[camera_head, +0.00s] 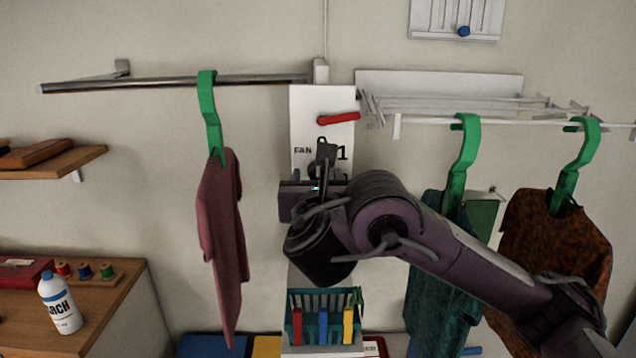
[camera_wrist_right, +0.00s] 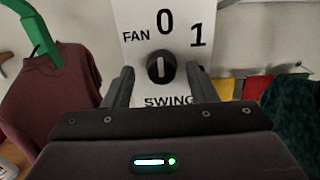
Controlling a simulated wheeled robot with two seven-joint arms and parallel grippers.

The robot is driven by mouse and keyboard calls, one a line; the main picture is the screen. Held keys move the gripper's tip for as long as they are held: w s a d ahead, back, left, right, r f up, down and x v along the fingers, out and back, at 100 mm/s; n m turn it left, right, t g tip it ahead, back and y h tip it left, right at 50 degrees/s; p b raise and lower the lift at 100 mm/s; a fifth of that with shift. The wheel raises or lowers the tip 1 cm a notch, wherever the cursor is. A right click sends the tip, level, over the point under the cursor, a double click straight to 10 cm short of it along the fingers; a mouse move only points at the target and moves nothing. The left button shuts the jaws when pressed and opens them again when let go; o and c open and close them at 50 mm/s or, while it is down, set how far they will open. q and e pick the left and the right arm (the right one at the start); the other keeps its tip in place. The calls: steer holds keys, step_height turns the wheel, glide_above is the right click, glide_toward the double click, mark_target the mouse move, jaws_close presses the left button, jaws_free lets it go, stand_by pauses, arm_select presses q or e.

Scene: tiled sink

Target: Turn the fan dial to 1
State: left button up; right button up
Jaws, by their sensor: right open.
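The white fan panel (camera_head: 310,115) hangs on the wall at the middle of the head view. In the right wrist view the panel (camera_wrist_right: 180,20) shows the labels FAN, 0, 1 and SWING. The round black dial (camera_wrist_right: 160,67) has a pale mark standing upright, toward the 0. My right gripper (camera_head: 322,165) is in front of the panel and covers most of the dial in the head view. In the right wrist view its two open fingers (camera_wrist_right: 160,76) stand left and right of the dial. I cannot tell whether they touch it. My left gripper is out of view.
A red lever (camera_head: 338,119) sits on the panel above the gripper. A maroon garment (camera_head: 222,240) on a green hanger hangs close on the left. Teal (camera_head: 432,245) and brown (camera_head: 555,240) garments hang on the right. A teal basket (camera_head: 320,305) is below.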

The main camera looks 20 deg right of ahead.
steer(key=shift+w+d, duration=0.2)
steer(key=shift+w, duration=0.15)
